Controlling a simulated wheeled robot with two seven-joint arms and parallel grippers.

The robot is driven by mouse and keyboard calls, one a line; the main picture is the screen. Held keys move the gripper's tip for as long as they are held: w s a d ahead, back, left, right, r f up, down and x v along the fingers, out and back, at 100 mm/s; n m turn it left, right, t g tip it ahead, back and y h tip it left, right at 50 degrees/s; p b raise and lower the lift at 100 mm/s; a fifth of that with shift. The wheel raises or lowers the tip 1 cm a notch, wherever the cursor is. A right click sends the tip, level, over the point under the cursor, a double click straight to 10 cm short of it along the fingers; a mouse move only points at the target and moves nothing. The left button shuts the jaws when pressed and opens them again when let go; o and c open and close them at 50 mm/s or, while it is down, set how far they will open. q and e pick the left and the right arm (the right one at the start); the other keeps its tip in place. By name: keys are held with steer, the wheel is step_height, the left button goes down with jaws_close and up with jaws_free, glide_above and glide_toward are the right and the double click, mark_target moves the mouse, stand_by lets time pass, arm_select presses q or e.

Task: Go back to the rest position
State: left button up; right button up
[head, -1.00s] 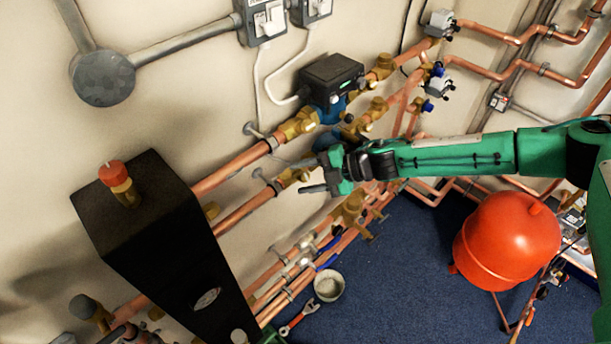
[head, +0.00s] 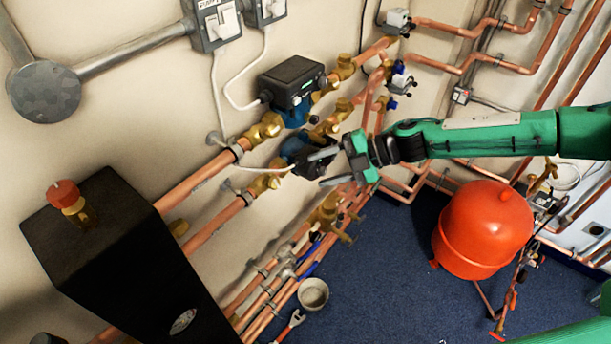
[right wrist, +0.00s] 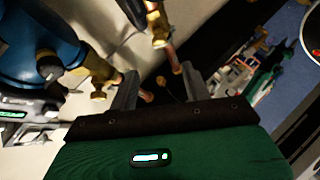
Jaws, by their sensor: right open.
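My right gripper (head: 330,168) is in the middle of the head view, on the green arm that comes in from the right. Its two fingers are apart with nothing between them. It appears just right of the lower blue and black pump (head: 292,150) and overlaps its edge in the picture; I cannot tell the exact gap in depth. In the right wrist view the fingers (right wrist: 158,88) are spread, with brass fittings and copper pipe beyond them. My left gripper is not in view.
Copper pipes (head: 195,180) and a black controller box (head: 291,80) line the wall. A black cabinet (head: 110,250) with a red-capped valve stands at the left. A red tank (head: 482,230), a white bowl (head: 313,294) and a wrench (head: 292,322) are on the blue floor (head: 385,290).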

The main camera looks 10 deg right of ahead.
steer(key=shift+s+d+r, duration=0.1)
steer(key=shift+d+r, duration=0.2)
steer(key=shift+d, duration=0.35)
